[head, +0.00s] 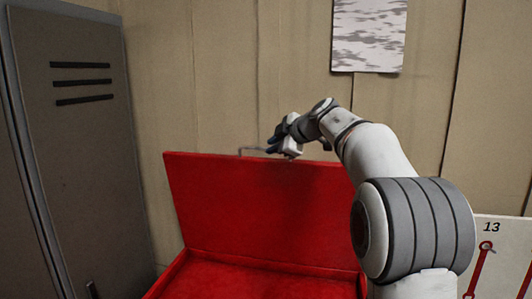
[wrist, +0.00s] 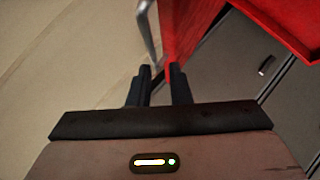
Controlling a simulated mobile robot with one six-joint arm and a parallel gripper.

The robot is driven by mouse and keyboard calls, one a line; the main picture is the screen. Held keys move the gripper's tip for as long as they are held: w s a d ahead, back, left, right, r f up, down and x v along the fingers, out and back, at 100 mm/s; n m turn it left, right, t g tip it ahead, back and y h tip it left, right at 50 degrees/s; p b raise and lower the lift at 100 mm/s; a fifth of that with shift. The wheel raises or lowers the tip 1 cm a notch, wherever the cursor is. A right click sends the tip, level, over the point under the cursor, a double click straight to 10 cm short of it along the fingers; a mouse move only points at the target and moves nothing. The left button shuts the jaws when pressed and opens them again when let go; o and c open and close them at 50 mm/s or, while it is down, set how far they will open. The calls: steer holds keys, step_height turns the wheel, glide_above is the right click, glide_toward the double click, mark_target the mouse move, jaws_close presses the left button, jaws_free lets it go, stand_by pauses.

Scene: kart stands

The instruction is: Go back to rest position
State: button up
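My gripper (head: 276,146) is at the top edge of the raised red lid (head: 265,205), by a thin grey metal handle (head: 250,149). In the wrist view my gripper's two dark fingers (wrist: 158,72) stand close together with a narrow gap between them. The handle (wrist: 147,28) runs down to the fingertips there, beside the red lid (wrist: 190,25). I cannot tell whether the fingers grip the handle or only stand around it. My arm reaches in from the right, over the lid's right part.
The red box (head: 255,278) stands open below the lid. A grey locker (head: 85,140) stands at the left. A panelled wall (head: 210,70) with a paper sheet (head: 369,35) is behind. A white board marked 13 (head: 500,255) is at the right.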

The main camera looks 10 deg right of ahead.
steer(key=shift+v, duration=0.8)
steer(key=s+d+r+m+t+h+b, duration=0.2)
steer(key=s+r+m+t+b, duration=0.15)
steer(key=m+t, duration=0.25)
steer(key=s+d+f+m+g+h, duration=0.1)
steer(key=s+d+f+m+h, duration=0.65)
steer(key=s+f, duration=0.2)
steer(key=s+a+f+m+g+y+b, duration=0.1)
steer(key=s+f+g, duration=0.4)
steer(key=s+f, duration=0.8)
steer(key=s+a+f+m+g+y+b, duration=0.1)
steer(key=s+a+f+m+g, duration=0.3)
steer(key=s+f, duration=1)
steer(key=s+g+b, duration=0.1)
steer(key=s+g, duration=0.1)
steer(key=shift+a+f+g+b, duration=0.3)
steer(key=shift+f, duration=0.05)
